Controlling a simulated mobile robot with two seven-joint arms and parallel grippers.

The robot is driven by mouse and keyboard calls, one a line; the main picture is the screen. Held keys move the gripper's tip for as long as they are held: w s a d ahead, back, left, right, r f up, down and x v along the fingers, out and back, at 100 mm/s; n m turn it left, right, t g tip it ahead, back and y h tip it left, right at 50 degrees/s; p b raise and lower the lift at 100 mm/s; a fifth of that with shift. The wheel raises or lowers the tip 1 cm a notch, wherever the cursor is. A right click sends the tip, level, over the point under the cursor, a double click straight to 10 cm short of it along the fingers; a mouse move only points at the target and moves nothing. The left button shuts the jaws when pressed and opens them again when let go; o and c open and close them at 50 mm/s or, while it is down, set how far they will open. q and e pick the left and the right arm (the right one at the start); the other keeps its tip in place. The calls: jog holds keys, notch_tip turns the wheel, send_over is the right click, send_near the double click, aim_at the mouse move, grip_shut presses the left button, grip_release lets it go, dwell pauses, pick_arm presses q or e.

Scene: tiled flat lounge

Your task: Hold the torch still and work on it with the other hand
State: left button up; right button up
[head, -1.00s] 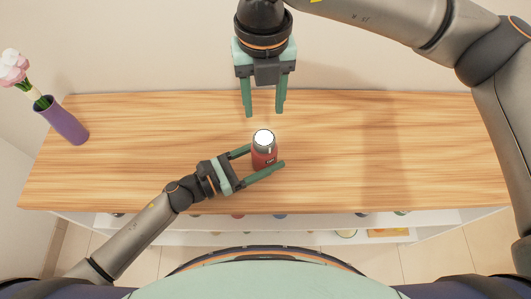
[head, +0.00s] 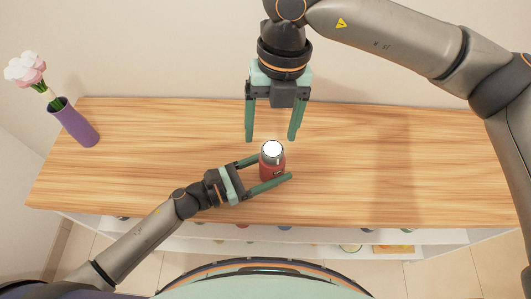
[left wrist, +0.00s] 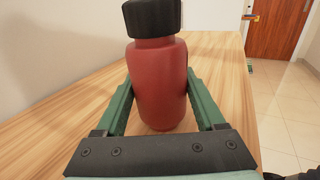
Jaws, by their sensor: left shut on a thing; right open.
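The torch (head: 271,167) stands upright on the wooden tabletop, with a red body and a bright white top in the head view. In the left wrist view the torch (left wrist: 160,75) shows a red body under a black ribbed cap, which the frame's top edge cuts off. My left gripper (head: 274,168) is shut on the torch's body, one finger on each side, coming in from the left. My right gripper (head: 271,137) is open and empty, pointing down just above and behind the torch. Its fingers appear apart from the torch.
The wooden tabletop (head: 400,160) is clear to the right of the torch. A purple vase (head: 75,123) with pink and white flowers stands at the far left. Shelves with small items lie below the front edge. A wall rises behind. A brown door (left wrist: 275,25) is in the left wrist view's background.

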jog(key=shift+o, duration=0.6)
jog(key=s+f+g+y, duration=0.1)
jog(key=s+g+y, duration=0.1)
jog(key=s, duration=0.1)
jog(key=s+f+g+y, duration=0.1)
jog(key=shift+s+a+f+m+g, duration=0.2)
jog(key=shift+a+f+m+g, duration=0.1)
jog(key=shift+f+g, duration=0.1)
jog(key=m+t+y, duration=1)
jog(key=m+y, duration=0.3)
jog(key=m, duration=1)
send_near(272, 152)
jog(key=w+a+f, duration=0.1)
jog(key=x, duration=1.2)
jog(key=shift+w+d, duration=0.1)
jog(key=shift+n, duration=0.3)
grip_shut()
